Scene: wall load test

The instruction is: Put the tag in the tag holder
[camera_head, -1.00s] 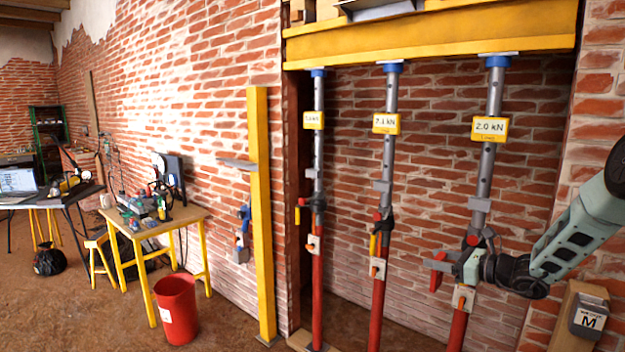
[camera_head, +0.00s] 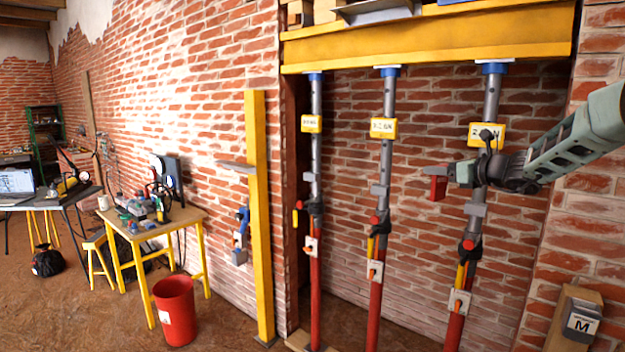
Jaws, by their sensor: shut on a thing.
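My gripper (camera_head: 453,178) is in front of the right prop, at the height just below its yellow load display (camera_head: 473,136). It is shut on a small red piece (camera_head: 438,188), likely the tag, which hangs at the left of the jaws. The jaws are small in view and partly hide the prop's grey tube. I cannot tell surely which thing is the tag holder. A grey box marked M (camera_head: 582,322) sits on a wooden board at the lower right, apart from my gripper.
Three red and grey props stand under a yellow beam (camera_head: 420,42); the middle one (camera_head: 376,310) is left of my gripper. A yellow post (camera_head: 259,220) stands left of them. A red bucket (camera_head: 175,310) and a cluttered workbench (camera_head: 150,228) are farther left.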

